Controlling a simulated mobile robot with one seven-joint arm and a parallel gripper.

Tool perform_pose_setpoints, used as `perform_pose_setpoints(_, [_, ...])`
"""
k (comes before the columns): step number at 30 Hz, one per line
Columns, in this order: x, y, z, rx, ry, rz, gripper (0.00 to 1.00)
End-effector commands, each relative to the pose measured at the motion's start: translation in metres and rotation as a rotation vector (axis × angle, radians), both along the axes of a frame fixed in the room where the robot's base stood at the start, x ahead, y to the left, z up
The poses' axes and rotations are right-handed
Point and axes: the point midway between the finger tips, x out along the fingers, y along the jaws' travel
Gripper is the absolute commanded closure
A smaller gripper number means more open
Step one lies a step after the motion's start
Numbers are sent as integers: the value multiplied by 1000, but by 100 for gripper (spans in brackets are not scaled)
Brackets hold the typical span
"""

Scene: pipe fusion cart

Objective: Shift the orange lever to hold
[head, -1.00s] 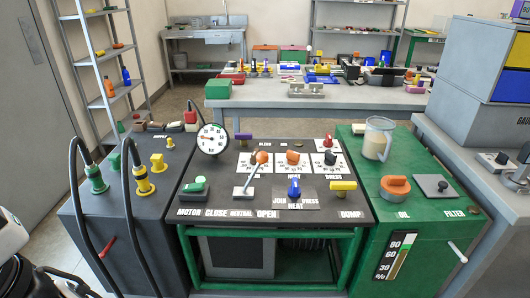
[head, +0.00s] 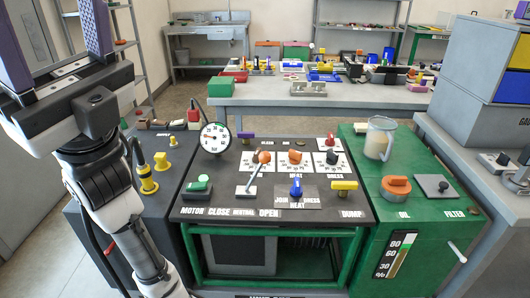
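An orange-topped lever (head: 263,157) stands on the dark control panel (head: 215,211), its pale shaft rising from a light base above the words CLOSE, NEUTRAL and OPEN. It leans up and to the right. An orange knob (head: 295,156) sits on the middle of several white dial plates; the small plate lettering is too fine to read, so I cannot tell where hold is marked. My gripper (head: 55,35) is at the upper left, pointing up, with its two purple fingers spread apart and nothing seen between them. It is well away from the panel.
A blue knob (head: 296,187), yellow handle (head: 344,187), green button (head: 199,184) and round gauge (head: 215,138) crowd the panel. A green cabinet (head: 420,215) with a clear jug (head: 380,138) stands at right. A cluttered bench (head: 260,95) is behind.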

Motion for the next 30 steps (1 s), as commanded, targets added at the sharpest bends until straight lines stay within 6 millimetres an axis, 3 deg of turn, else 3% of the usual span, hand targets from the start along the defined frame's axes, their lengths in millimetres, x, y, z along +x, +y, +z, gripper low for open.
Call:
perform_pose_setpoints(1, [23, -39, 21, 119, -25, 40, 48])
perform_pose_setpoints(3, [55, -95, 33, 289, -61, 108, 48])
perform_pose_setpoints(7, [116, -202, 25, 645, -143, 231, 48])
perform_pose_setpoints(9, [150, -254, 3, 855, -194, 296, 48])
perform_pose_setpoints(12, [201, -308, -46, 1177, -274, 377, 48])
perform_pose_setpoints(14, [232, -326, -83, 1382, -320, 415, 48])
perform_pose_setpoints(17, [282, -325, -147, 1741, -389, 463, 48])
perform_pose_setpoints(18, [301, -314, -171, 1887, -410, 474, 48])
perform_pose_setpoints(21, [338, -267, -215, 2228, -439, 475, 48])
perform_pose_setpoints(24, [358, -212, -236, 2504, -432, 449, 48])
perform_pose_setpoints(27, [366, -170, -243, 2687, -407, 414, 48])
perform_pose_setpoints(30, [369, -148, -244, 2779, -390, 391, 48])
